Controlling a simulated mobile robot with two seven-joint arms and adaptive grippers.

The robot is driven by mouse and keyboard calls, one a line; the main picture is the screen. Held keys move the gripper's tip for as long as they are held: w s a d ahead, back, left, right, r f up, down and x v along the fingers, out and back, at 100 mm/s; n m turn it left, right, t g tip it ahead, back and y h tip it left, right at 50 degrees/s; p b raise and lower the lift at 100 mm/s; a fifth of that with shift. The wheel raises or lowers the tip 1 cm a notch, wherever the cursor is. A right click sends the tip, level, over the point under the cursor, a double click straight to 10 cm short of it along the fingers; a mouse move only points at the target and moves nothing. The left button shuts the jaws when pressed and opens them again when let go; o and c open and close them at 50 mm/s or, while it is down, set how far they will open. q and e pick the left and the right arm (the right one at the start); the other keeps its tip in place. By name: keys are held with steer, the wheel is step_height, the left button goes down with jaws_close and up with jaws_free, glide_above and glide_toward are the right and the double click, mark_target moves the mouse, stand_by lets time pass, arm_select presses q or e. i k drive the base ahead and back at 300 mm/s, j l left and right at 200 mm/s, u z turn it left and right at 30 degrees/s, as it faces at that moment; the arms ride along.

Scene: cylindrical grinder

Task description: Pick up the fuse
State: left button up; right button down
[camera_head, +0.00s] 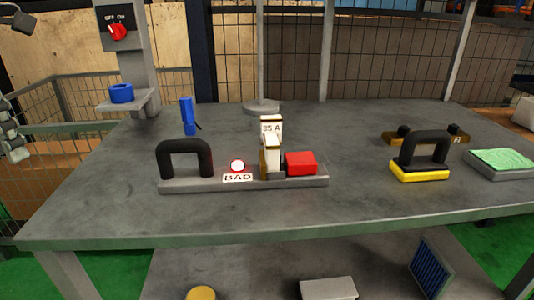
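The fuse appears to be the upright white and tan block marked "35 A" (271,128), seated in a grey tester base (210,184) on the table. Its lower part is partly hidden by the tan piece in front. The base also carries a black handle, a round white light with a red rim, a "BAD" label and a red block (300,163). Grey jointed parts at the left edge look like my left gripper (14,144), far left of the fuse and apart from it. Its fingers are too unclear to judge. My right gripper is not seen.
A blue handheld tool (188,115) stands behind the base. At right are a yellow-based black handle (422,156) and a tray with a green pad (502,160).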

mark_target(272, 146)
steer(key=z, duration=1.7)
steer(key=k+j+z, duration=0.55)
steer(key=j, duration=0.25)
steer(key=k+j, duration=0.1)
steer(key=j, duration=0.1)
